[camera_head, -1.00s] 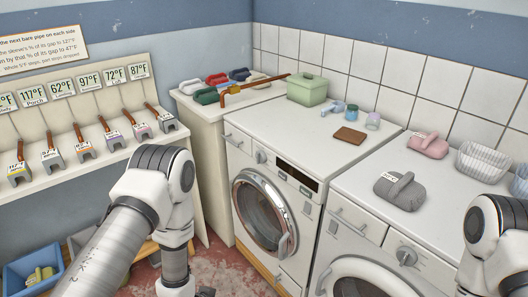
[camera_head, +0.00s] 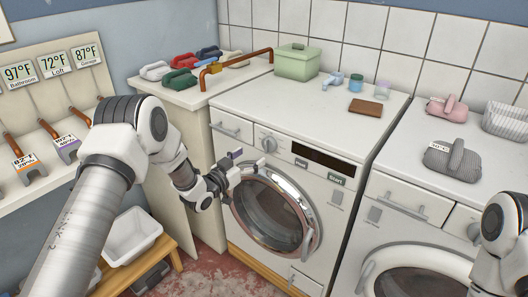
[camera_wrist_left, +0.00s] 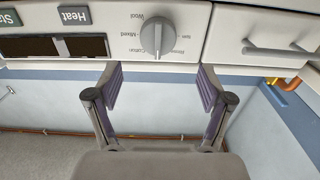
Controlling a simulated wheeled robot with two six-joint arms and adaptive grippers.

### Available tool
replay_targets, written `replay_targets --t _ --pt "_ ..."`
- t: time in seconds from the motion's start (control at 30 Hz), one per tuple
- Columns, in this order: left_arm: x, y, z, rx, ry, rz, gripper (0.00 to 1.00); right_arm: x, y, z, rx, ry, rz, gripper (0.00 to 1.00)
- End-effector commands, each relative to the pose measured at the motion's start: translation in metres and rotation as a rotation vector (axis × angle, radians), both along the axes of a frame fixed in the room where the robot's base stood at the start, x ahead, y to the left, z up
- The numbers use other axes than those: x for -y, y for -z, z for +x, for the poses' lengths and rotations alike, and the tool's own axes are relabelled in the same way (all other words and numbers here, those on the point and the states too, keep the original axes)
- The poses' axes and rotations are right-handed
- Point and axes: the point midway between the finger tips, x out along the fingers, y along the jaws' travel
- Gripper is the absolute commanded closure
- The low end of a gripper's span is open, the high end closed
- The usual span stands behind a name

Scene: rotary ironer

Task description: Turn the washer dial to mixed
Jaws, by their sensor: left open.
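The washer dial (camera_head: 268,144) is a round grey knob on the front panel of the left washer (camera_head: 232,122). In the left wrist view the dial (camera_wrist_left: 157,38) appears upside down, its raised grip bar upright in the picture. Labels around it include Wool, Mixed and Cotton; which one it points to I cannot tell for sure. My left gripper (camera_head: 243,164) is open and empty in front of the panel, just short of the dial. In the left wrist view its two fingers (camera_wrist_left: 158,82) stand either side of the dial's line, apart from it. My right gripper is out of view.
The round washer door (camera_head: 272,212) is shut below the gripper. A dark display and the Heat (camera_wrist_left: 74,15) and Start (camera_head: 335,180) buttons sit beside the dial. A drawer with a handle (camera_head: 227,131) is on its other side. A second machine (camera_head: 412,212) stands at right.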

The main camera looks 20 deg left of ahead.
Motion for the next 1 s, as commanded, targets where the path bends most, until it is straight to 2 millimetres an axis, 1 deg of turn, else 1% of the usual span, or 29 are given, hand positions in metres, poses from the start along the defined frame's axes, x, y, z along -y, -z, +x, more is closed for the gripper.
replay_targets --t 0.03,0.17,0.4,0.5,0.6,0.8,0.83,0.87,0.9,0.97,1.0 --pt "0.000 0.001 0.001 0.004 0.000 0.001 0.20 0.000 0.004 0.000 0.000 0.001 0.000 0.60" --pt "0.004 -0.002 0.012 0.006 0.001 0.003 0.20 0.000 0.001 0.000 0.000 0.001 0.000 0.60" --pt "0.020 -0.002 0.054 0.006 0.001 0.001 0.20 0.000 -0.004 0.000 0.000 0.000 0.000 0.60" --pt "0.025 -0.002 0.067 0.006 0.000 0.001 0.20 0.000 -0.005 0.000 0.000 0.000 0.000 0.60" --pt "0.026 -0.001 0.074 0.004 -0.001 0.001 0.20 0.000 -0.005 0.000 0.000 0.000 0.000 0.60" --pt "0.027 -0.001 0.074 0.003 -0.001 0.000 0.20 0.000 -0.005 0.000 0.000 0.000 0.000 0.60" --pt "0.027 -0.001 0.074 0.003 -0.001 0.000 0.27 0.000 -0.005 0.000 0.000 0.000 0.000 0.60" --pt "0.027 -0.001 0.074 0.003 -0.001 0.000 0.38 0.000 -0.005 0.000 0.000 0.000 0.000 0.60" --pt "0.027 -0.001 0.074 0.003 -0.001 0.000 0.52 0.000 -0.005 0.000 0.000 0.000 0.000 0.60" --pt "0.027 -0.001 0.074 0.003 -0.001 0.000 0.73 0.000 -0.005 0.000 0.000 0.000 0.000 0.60" --pt "0.027 -0.001 0.074 0.003 -0.001 0.000 0.79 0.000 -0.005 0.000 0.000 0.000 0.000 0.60"
